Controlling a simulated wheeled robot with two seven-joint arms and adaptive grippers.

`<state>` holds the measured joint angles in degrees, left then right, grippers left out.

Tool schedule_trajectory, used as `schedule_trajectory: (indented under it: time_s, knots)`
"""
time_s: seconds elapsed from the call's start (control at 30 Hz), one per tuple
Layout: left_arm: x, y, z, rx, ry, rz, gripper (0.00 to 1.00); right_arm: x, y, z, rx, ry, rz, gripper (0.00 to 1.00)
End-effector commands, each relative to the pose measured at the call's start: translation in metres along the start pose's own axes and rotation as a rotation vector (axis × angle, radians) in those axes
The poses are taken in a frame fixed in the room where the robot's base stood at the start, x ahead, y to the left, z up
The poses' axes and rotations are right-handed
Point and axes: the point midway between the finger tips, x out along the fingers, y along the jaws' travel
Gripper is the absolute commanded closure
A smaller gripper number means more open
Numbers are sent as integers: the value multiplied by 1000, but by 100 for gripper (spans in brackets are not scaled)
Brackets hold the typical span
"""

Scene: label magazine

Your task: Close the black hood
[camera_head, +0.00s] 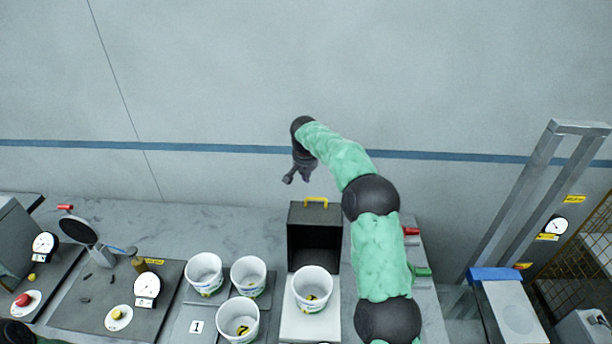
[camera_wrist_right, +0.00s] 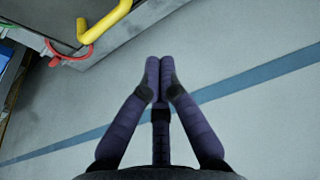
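The black hood (camera_head: 303,217) is a dark box with a yellow handle (camera_head: 316,201) along its upper edge. It stands open toward the front, behind a white cup (camera_head: 312,288) on a pale base (camera_head: 297,325). My right gripper (camera_head: 288,179) is above and slightly left of the handle in the head view, apart from it. In the wrist view the right gripper's fingertips (camera_wrist_right: 160,66) meet with nothing visible between them, and the yellow handle (camera_wrist_right: 104,22) shows at upper left. My left gripper is not in view.
White cups (camera_head: 203,273) stand left of the hood. Gauges (camera_head: 147,287) and a round black disc (camera_head: 78,229) are farther left. Red (camera_head: 411,231) and green (camera_head: 422,271) handles sit right of my right arm. A plain wall (camera_head: 230,70) rises behind the bench.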

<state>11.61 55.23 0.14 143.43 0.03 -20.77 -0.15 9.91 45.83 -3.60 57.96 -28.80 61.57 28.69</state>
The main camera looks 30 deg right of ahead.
Motion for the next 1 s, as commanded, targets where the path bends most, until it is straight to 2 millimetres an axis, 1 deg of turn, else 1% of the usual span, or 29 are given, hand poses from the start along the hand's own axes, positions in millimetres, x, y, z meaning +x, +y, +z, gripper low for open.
schedule_trajectory:
  time_s: [0.03,0.1,0.43,0.5,0.8,1.0]
  knots:
    - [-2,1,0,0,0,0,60,10,0,0,0,-3,1,100]
    - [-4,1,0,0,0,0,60,23,1,0,1,-3,1,100]
    - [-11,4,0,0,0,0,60,71,0,0,2,-1,0,100]
    - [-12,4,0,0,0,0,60,65,0,3,2,2,-1,100]
    - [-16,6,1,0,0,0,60,50,0,22,0,0,-2,100]
    - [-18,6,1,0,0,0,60,45,0,30,0,0,-1,100]
